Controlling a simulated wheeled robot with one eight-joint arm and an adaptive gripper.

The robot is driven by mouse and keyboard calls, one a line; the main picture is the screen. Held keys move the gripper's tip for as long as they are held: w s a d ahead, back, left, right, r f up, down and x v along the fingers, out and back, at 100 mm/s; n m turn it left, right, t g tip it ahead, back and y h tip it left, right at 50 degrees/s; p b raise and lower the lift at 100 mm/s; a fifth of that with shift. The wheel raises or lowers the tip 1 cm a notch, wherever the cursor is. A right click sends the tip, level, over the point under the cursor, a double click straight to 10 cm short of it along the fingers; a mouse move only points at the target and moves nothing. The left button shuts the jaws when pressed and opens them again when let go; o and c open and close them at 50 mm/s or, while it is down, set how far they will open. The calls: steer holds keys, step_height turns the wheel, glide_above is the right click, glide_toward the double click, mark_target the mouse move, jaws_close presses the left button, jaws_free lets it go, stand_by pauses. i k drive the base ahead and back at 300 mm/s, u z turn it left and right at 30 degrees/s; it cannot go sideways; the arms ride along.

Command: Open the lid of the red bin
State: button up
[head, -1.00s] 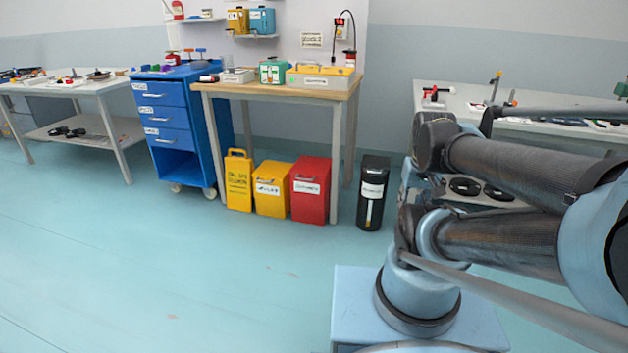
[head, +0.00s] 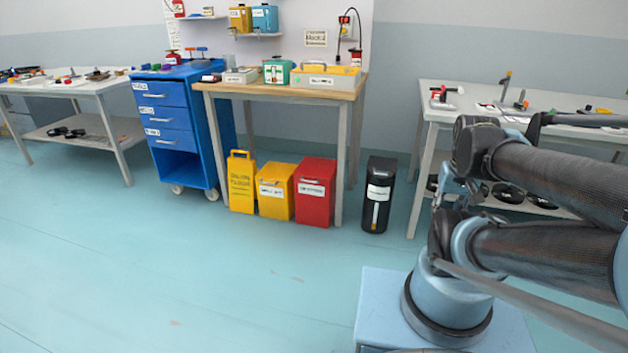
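The red bin (head: 314,192) stands on the floor under the wooden-topped workbench, at its right end. Its lid (head: 315,170) looks shut, and a white label is on its front. My arm reaches in from the right edge of the head view, well to the right of the bin and nearer to me. A small part at the arm's far end, perhaps my gripper (head: 447,188), shows dimly in front of the right table. Its fingers are too small and hidden to tell whether they are open or shut. Nothing of mine touches the bin.
A yellow bin (head: 276,191) stands left of the red bin, beside a yellow floor sign (head: 241,182). A black canister (head: 378,195) stands to the right, past the leg of the workbench (head: 285,88). A blue drawer cart (head: 178,125) is further left. The floor in front is clear.

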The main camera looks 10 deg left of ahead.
mark_target(319, 169)
steer(key=i, duration=0.95)
steer(key=u, duration=0.05)
